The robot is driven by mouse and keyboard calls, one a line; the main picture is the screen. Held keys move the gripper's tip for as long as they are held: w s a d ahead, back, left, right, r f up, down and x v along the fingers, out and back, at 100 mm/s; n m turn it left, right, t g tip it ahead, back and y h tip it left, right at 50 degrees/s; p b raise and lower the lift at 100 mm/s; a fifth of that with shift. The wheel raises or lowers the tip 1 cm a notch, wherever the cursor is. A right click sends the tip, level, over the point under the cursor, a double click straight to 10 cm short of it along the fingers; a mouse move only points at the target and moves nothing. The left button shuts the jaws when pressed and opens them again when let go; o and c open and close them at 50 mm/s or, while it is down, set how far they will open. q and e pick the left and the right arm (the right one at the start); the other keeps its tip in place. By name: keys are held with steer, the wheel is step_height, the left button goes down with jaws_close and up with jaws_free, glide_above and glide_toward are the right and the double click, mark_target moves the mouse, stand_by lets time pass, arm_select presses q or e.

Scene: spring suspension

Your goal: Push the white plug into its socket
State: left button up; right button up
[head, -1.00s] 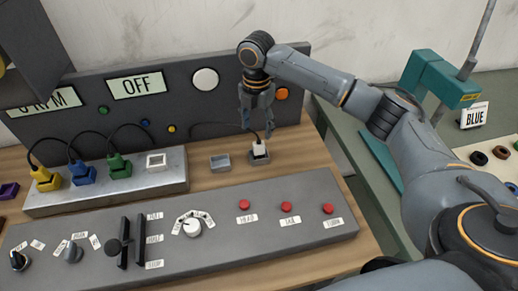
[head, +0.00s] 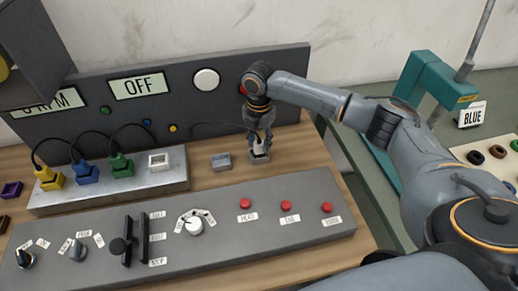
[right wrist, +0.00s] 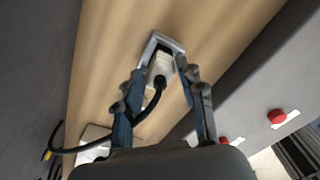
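The white plug (head: 259,148) sits upright in a small grey holder on the wooden table, right of the metal socket box. Its black cable shows in the right wrist view, where the plug (right wrist: 160,67) lies between my fingers. My right gripper (head: 259,153) is lowered over the plug, fingers on either side. In the right wrist view the fingers (right wrist: 160,72) look spread, with small gaps to the plug. The empty white socket (head: 158,161) is at the right end of the metal box.
Yellow (head: 48,179), blue (head: 84,172) and green (head: 121,166) plugs with black cables sit in the metal box (head: 110,190). A small grey block (head: 221,161) stands between box and holder. A control panel (head: 190,240) with knobs and red buttons lies in front; a dark upright panel (head: 195,110) stands behind.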

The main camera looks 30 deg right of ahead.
steer(key=c, duration=0.5)
steer(key=shift+r+b, duration=0.3)
steer(key=shift+r, duration=0.2)
steer(key=s+a+r+b, duration=0.1)
steer(key=a+r, duration=0.3)
steer(key=s+a+r+b, duration=0.1)
steer(key=s+a+r, duration=0.1)
steer(key=a+r, duration=0.2)
steer(key=s+a+r+b, duration=0.1)
steer(key=s+a+r, duration=0.1)
steer(key=a+r, duration=0.2)
steer(key=shift+a+r, duration=0.1)
steer(key=shift+a, duration=0.4)
